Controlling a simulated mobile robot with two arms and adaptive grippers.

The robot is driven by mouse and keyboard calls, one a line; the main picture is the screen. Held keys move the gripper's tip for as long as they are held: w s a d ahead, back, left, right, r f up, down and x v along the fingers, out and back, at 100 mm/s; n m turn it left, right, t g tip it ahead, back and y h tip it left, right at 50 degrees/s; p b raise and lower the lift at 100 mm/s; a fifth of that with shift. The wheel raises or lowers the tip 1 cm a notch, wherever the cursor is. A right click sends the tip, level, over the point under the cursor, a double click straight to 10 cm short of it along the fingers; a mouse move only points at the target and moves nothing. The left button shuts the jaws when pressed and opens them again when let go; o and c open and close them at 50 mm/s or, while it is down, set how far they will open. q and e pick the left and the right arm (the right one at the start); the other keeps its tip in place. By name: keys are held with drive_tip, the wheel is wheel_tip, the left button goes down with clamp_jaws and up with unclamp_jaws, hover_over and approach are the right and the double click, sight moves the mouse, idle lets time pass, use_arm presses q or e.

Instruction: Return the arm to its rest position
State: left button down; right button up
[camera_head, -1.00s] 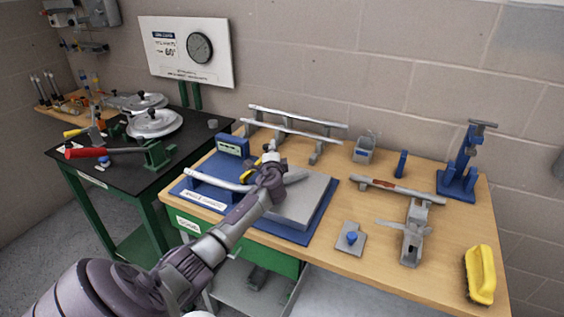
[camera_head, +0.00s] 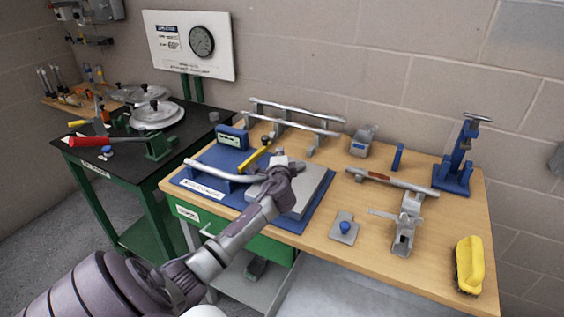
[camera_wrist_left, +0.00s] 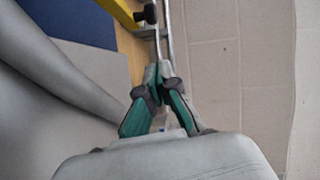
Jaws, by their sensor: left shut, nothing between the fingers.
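My left arm comes in from the lower left of the head view. Its gripper (camera_head: 283,159) is over the right part of the blue mat (camera_head: 290,232), above or close to a grey plate (camera_head: 312,190); its height is unclear. In the left wrist view the gripper's fingers (camera_wrist_left: 160,72) are together, with nothing between them. A grey bent tube (camera_head: 212,172) lies to its left and shows large in the wrist view (camera_wrist_left: 55,68). A yellow tool (camera_head: 254,158) is just left of the gripper, apart from it, and shows in the wrist view (camera_wrist_left: 122,12). My right gripper is out of view.
A tube rack (camera_head: 290,122) stands behind the gripper. To the right are a grey clamp (camera_head: 404,235), a blue stand (camera_head: 456,165) and a yellow brush (camera_head: 469,264). A black table (camera_head: 120,180) with a red-handled tool (camera_head: 100,141) is at left. A wall closes the back.

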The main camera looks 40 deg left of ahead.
use_arm(q)
drive_tip(key=v, duration=0.4)
drive_tip(key=shift+w+d+r, duration=0.1)
drive_tip(key=shift+w+d, duration=0.15)
drive_tip(key=shift+d, duration=0.1)
drive_tip(key=shift+s, duration=0.2)
drive_tip(key=shift+d+r, duration=0.1)
